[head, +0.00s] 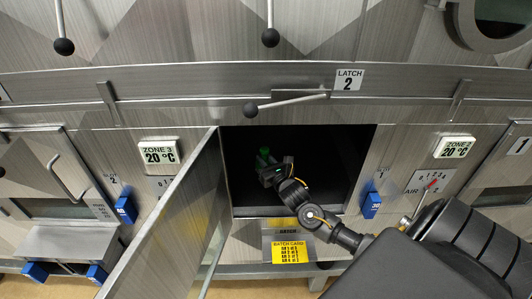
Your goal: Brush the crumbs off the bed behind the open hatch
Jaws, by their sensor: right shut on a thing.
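The hatch door (172,222) stands open, swung out toward me on the left of a dark square opening. The bed (335,192) inside is in deep shadow, and I cannot make out crumbs on it. My right arm comes in from the lower right, and my right gripper (267,166) is inside the opening, left of its middle. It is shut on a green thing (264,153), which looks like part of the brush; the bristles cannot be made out. I cannot tell whether the brush touches the bed. My left gripper is not in view.
A yellow batch card (291,252) hangs below the sill. Blue clips (371,205) and (126,209) flank the hatch. The opening's right side is free.

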